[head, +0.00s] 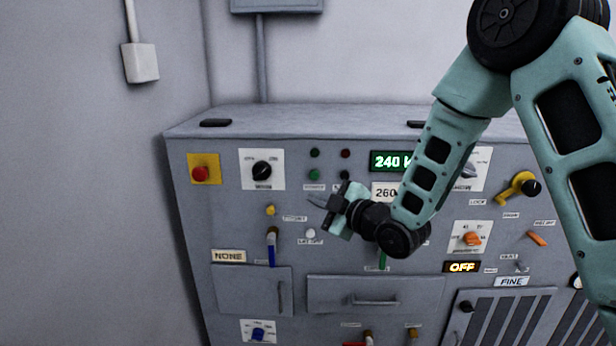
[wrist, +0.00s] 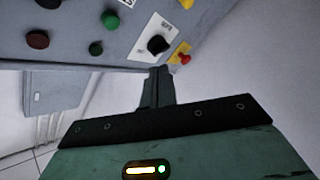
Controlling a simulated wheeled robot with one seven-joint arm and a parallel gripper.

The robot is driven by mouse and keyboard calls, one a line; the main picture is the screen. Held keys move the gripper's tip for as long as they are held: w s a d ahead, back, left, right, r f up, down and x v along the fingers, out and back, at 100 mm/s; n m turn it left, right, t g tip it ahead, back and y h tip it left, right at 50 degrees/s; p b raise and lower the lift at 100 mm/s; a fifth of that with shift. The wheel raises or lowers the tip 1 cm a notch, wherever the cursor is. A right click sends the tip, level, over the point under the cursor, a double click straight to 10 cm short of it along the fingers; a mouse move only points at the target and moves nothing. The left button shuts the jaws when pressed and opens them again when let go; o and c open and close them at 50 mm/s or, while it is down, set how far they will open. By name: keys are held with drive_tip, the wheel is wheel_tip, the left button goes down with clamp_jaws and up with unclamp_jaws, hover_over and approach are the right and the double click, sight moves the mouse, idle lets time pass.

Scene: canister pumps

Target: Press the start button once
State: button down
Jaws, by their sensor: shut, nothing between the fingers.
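Small round buttons sit on the upper middle of the grey panel. The small labels are too blurred to tell which is the start button. My gripper (head: 318,202) is shut and empty, its tip below the lower green button in the head view and apart from the buttons in the wrist view (wrist: 157,72).
A red mushroom button (head: 200,174) on yellow and a black rotary knob (head: 262,170) are left of the greens. A yellow button (head: 270,210) and white button (head: 310,233) are near my gripper. A blue-tipped lever (head: 272,248) hangs lower left. My arm covers part of the panel's right side.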

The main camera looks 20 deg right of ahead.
drive_tip(key=shift+w, duration=0.1)
drive_tip(key=p, duration=0.2)
approach(314, 175)
drive_tip(key=shift+w+a+f, duration=0.2)
drive_tip(key=shift+w+a, duration=0.55)
drive_tip(key=shift+a, duration=0.05)
drive_tip(key=shift+w+a+f, duration=0.15)
drive_tip(key=shift+w+a, duration=0.6)
drive_tip(key=shift+a, duration=0.05)
drive_tip(key=shift+w+a+f, duration=0.2)
drive_tip(key=shift+w+a, duration=0.5)
drive_tip(key=shift+a, duration=0.05)
drive_tip(key=shift+w, duration=0.15)
drive_tip(key=shift+w+d, duration=0.15)
drive_tip(key=shift+w, duration=0.1)
drive_tip(key=shift+w+d+b, duration=0.15)
drive_tip(key=shift+w+b, duration=0.25)
drive_tip(key=shift+w, duration=0.05)
idle(0.8)
drive_tip(key=shift+s, duration=0.15)
drive_tip(key=shift+s+a+b, duration=0.3)
drive_tip(key=shift+s+b, duration=0.2)
drive_tip(key=shift+s, duration=0.25)
